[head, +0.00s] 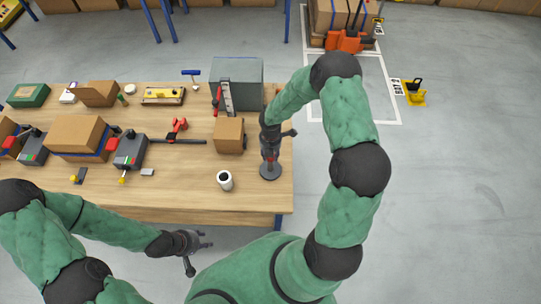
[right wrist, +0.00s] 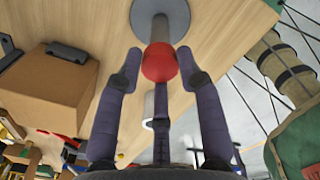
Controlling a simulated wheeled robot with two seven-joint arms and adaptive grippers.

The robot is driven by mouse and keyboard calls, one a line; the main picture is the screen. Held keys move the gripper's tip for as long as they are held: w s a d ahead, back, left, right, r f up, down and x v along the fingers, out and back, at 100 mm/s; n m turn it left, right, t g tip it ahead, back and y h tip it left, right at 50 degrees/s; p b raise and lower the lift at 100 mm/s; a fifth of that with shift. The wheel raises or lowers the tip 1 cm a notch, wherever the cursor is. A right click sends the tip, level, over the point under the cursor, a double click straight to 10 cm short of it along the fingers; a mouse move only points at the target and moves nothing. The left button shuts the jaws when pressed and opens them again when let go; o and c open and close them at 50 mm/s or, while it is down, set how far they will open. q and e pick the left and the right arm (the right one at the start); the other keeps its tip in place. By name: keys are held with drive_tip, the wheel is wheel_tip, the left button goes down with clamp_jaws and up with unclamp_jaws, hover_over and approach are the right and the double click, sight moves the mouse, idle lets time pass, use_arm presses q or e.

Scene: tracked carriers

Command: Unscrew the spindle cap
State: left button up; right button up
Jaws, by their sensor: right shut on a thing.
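The spindle cap (right wrist: 159,62) is a red ball-like knob on a grey post, seen in the right wrist view. The spindle's round grey base (head: 270,172) stands on the wooden table near its right edge in the head view. My right gripper (head: 270,153) comes down over the spindle from above. Its dark fingers are closed around the red cap, with fingertips at its sides; the cap is still on the post. In the head view the gripper mostly hides the cap. My left gripper (head: 204,241) is empty in front of the table, its fingers spread apart.
A cardboard box (head: 229,136) stands just left of the spindle, and a white cylinder (head: 225,180) stands nearer the front. Scanners, boxes and tools fill the table's left. Open floor (head: 450,190) lies to the right.

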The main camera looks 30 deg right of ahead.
drive_tip(key=n+p, duration=0.2)
drive_tip(key=n, duration=0.1)
drive_tip(key=n+p, duration=0.2)
drive_tip(key=shift+r+n, duration=0.2)
drive_tip(key=shift+n, duration=0.2)
drive_tip(key=shift+f+n+p, duration=0.15)
drive_tip(key=shift+n+p, duration=0.4)
drive_tip(key=shift+n, duration=0.45)
drive_tip(key=shift+f, duration=0.1)
